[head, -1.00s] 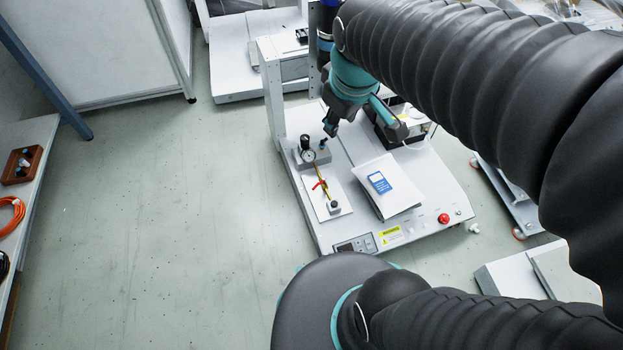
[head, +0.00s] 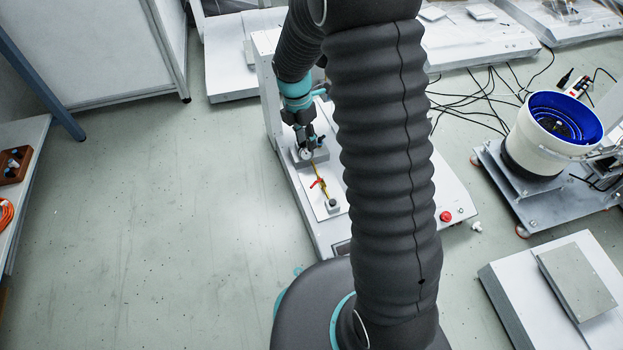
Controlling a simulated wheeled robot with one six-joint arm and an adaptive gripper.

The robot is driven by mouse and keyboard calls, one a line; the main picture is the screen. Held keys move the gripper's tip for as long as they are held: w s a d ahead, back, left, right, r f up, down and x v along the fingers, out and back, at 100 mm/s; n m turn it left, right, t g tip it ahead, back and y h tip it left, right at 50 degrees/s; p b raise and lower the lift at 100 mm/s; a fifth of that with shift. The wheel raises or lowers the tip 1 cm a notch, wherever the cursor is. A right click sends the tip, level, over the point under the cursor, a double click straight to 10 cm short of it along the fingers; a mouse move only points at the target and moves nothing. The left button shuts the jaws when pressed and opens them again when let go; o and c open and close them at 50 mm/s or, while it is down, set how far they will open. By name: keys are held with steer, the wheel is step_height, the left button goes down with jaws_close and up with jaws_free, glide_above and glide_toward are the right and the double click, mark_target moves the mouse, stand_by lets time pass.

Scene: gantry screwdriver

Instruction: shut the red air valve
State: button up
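The red air valve (head: 318,183) is a small red lever on a thin brass pipe (head: 314,173). The pipe runs over a white plate on the left part of the machine's bench. The lever appears slanted across the pipe, but it is small in the picture. My gripper (head: 306,145) points down behind the valve, close to the round gauge (head: 306,154) at the pipe's far end. It looks apart from the lever. Its fingers are small and dark, and their spacing is unclear.
The white machine bench (head: 310,217) has a red button (head: 445,216) at its front right. My arm hides its middle. A white and blue bowl feeder (head: 545,135) stands at right with cables behind it. The floor at left is clear.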

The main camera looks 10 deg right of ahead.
mark_target(313, 185)
steer(key=f+b, duration=0.1)
steer(key=f, duration=0.5)
steer(key=d+f+n, duration=0.1)
steer(key=f, duration=0.5)
steer(key=s+f+n+b, duration=0.1)
steer(key=f, duration=0.5)
steer(key=shift+d+f+g+b, duration=0.15)
steer(key=shift+f+g+b, duration=0.15)
steer(key=shift+g+b, duration=0.1)
jaws_close()
